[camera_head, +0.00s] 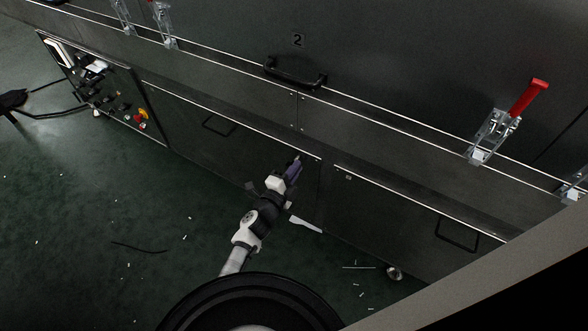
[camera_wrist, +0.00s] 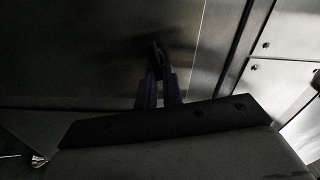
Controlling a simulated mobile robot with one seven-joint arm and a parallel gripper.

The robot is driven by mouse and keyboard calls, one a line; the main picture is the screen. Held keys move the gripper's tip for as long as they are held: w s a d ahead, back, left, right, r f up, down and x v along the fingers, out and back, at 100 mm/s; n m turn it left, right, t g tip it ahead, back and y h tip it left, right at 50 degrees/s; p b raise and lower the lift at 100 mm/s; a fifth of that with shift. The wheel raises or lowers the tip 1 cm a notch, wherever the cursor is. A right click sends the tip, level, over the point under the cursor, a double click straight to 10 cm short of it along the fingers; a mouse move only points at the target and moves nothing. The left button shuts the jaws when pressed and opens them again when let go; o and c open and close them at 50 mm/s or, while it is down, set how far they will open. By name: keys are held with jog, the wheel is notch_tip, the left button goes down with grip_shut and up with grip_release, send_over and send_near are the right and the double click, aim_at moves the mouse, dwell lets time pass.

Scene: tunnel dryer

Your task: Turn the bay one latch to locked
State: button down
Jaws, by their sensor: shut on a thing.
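My gripper (camera_head: 296,163) is at the upper right part of a dark lower panel (camera_head: 230,142), beside the panel's right edge. In the wrist view my gripper's two dark fingers (camera_wrist: 158,75) close together on a small dark piece (camera_wrist: 158,52) on the metal panel face. I take this piece to be the bay one latch. My fingers cover most of it, and shadow makes its turn angle impossible to read. In the head view the latch is hidden behind my gripper. No bay one label is readable.
A second lower panel (camera_head: 410,212) with a handle is to the right. Above are a black handle (camera_head: 293,75), the number 2 (camera_head: 297,40) and a red-handled clamp (camera_head: 525,98). A control panel (camera_head: 100,88) is at the left. Green floor (camera_head: 90,230) lies open at the lower left.

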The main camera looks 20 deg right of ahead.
jog(key=shift+f+m, duration=0.25)
jog(key=shift+m, duration=1.25)
jog(key=c, duration=1.5)
grip_release()
jog(key=shift+c, duration=0.2)
jog(key=b+v, duration=0.1)
jog(key=v, duration=1.3)
jog(key=shift+d, duration=0.15)
